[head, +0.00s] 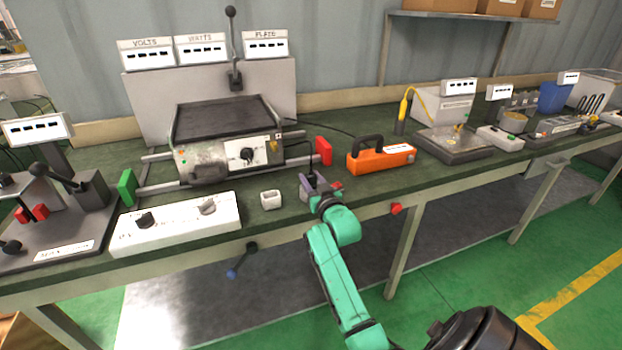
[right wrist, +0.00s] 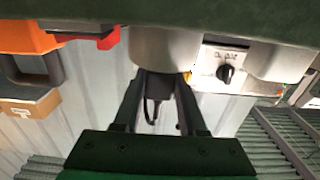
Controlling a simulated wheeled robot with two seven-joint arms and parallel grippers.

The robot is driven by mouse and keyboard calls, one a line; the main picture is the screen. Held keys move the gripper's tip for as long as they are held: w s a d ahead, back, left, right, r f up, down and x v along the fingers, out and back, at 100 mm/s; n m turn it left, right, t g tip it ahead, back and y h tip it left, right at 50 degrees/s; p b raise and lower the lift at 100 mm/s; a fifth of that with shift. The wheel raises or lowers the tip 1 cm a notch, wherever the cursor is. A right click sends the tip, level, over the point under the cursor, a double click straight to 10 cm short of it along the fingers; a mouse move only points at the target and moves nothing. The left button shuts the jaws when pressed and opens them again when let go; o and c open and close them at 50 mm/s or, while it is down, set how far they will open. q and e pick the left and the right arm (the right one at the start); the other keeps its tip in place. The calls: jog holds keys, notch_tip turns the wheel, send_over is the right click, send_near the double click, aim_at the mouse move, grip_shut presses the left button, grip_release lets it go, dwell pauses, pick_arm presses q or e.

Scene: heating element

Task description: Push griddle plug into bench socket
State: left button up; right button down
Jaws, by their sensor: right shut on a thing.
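The griddle (head: 215,140) stands on the bench (head: 350,195), with a knob panel on its front and a black cord (head: 313,160) running down from its right side. A small grey housing (head: 310,183), which looks like the bench socket, stands near the bench's front edge. My right gripper (head: 322,198) is at it and hides part of it. In the right wrist view, upside down, my right gripper (right wrist: 160,90) is shut on a black plug (right wrist: 158,86) with its cord trailing. The plug lies against the grey housing (right wrist: 165,47) in the picture; how deep it sits is hidden. My left gripper is not in view.
An orange case (head: 380,155) and a red block (head: 324,150) are to the right and behind.

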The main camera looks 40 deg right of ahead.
jog(key=shift+f, duration=0.4)
jog(key=shift+c, duration=1.9)
grip_release()
jog(key=shift+r, duration=0.1)
jog(key=v, duration=1.4)
jog(key=shift+s+b, duration=0.3)
jog(key=shift+b, duration=0.05)
jog(key=shift+a, duration=0.15)
